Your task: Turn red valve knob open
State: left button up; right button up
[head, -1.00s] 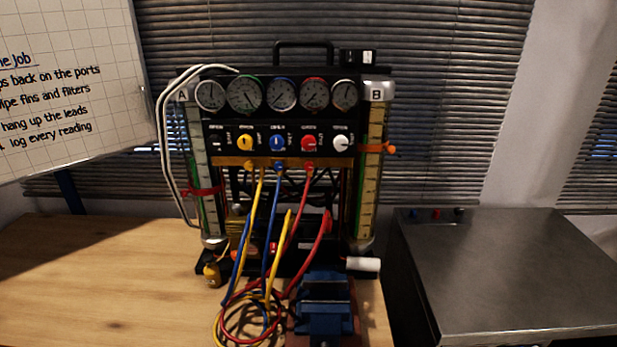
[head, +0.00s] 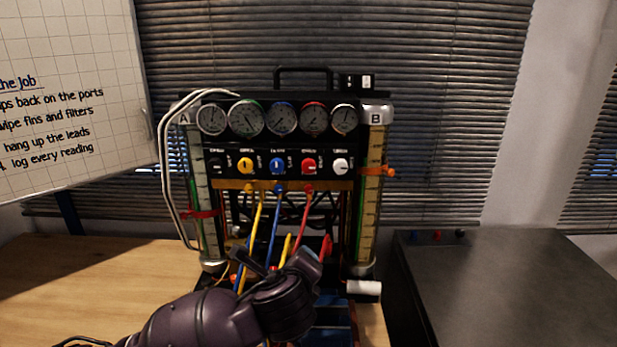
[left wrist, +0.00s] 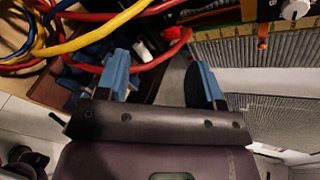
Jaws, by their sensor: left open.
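The red valve knob (head: 308,166) is on the black panel of the gauge rig (head: 340,184), between the blue knob (head: 277,166) and the white knob (head: 340,166). My left gripper (head: 278,258) is in front of the rig, below the knob row and apart from the red knob. In the left wrist view its two blue-tipped fingers (left wrist: 160,78) are spread with nothing held between them. The red knob is not visible there; a white knob (left wrist: 295,9) shows at the top right. My right gripper is not in view.
Yellow, blue and red hoses (head: 297,220) hang from the rig's ports near my left gripper. Coiled hoses also show in the left wrist view (left wrist: 100,35). A row of gauges (head: 280,119) sits above the knobs. A dark metal unit (head: 510,285) stands at the right.

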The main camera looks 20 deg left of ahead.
aim_at(309, 168)
pick_arm(q)
jog(key=w+r+m+t+y, duration=0.1)
jog(key=w+r+m+t, duration=0.1)
jog(key=w+r+m, duration=0.3)
jog(key=w+r+m+t+y, duration=0.1)
jog(key=w+r+m+t, duration=0.2)
jog(key=r, duration=0.4)
jog(key=p+x, duration=0.2)
jog(key=x, duration=0.8)
jog(key=shift+w+a+f, duration=0.1)
jog(key=shift+w+a, duration=0.05)
jog(key=shift+w, duration=0.05)
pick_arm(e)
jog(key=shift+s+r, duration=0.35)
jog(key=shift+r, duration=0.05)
pick_arm(q)
jog(key=c, duration=0.9)
